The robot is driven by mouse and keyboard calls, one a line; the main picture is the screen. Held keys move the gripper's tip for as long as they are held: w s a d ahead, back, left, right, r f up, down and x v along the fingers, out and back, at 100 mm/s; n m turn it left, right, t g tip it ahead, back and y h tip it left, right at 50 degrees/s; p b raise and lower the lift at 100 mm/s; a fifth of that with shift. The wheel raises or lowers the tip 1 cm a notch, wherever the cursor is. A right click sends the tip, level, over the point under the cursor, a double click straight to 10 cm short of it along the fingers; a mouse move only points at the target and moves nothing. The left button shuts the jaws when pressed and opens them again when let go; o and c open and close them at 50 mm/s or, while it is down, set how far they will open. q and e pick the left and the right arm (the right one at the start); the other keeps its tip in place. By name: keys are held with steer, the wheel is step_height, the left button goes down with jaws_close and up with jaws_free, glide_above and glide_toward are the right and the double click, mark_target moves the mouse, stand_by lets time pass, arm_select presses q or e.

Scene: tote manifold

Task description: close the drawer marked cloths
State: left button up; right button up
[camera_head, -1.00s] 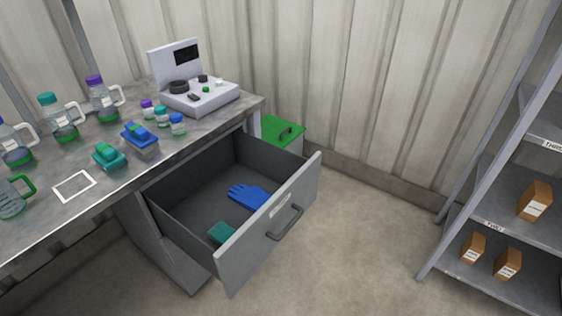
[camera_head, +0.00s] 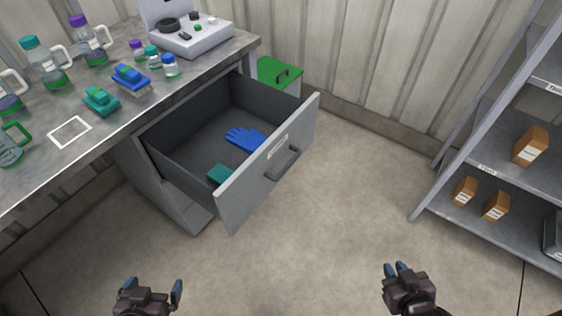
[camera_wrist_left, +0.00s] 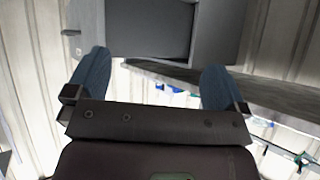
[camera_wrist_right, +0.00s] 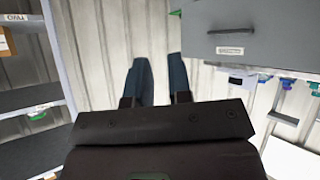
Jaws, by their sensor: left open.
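The grey drawer (camera_head: 268,165) under the workbench is pulled well out; its front label is too small to read. A bar handle (camera_head: 281,164) is on its front. A blue glove (camera_head: 243,139) and a teal folded piece (camera_head: 220,174) lie inside. In the right wrist view the drawer front (camera_wrist_right: 255,20) shows at upper right. My left gripper (camera_head: 149,290) is open and empty, low in the head view, in front of the drawer and left of its front. My right gripper (camera_head: 397,268) is empty, its fingers narrowly apart, right of the drawer. Neither touches the drawer.
The workbench (camera_head: 60,165) holds bottles, jars, sponges and a grey device (camera_head: 190,38). A green-lidded bin (camera_head: 278,75) stands behind the drawer. A metal shelf (camera_head: 450,205) with brown boxes is at right. The floor before the drawer is clear.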

steer(key=w+n+t+b, duration=0.1)
steer(key=w+n, duration=0.1)
steer(key=w+n+t+b, duration=0.1)
steer(key=w+n, duration=0.2)
steer(key=w+a+n+t+b, duration=0.1)
steer(key=w+n, duration=0.1)
steer(key=w, duration=0.1)
steer(key=shift+f+n+y, duration=0.1)
steer(key=shift+n+y, duration=0.3)
jaws_close()
steer(key=m+g+y+b, duration=0.3)
steer(key=m+y+b, duration=0.8)
steer(key=m, duration=2.4)
glide_toward(268, 162)
steer(key=w+a, duration=0.1)
steer(key=w+a+f+y+p, duration=0.1)
steer(key=w+a, duration=0.1)
steer(key=w+a+y, duration=0.1)
steer(key=shift+w+a+f+p, duration=0.2)
steer(key=shift+w+f+p, duration=0.1)
steer(key=shift+f+p, duration=0.1)
arm_select(q)
step_height(268, 162, down, 10)
steer(key=m+g, duration=0.1)
steer(key=shift+d+r, duration=0.2)
steer(key=shift+d, duration=0.1)
arm_select(e)
steer(key=shift+w+a, duration=0.35)
steer(key=shift+a, duration=0.05)
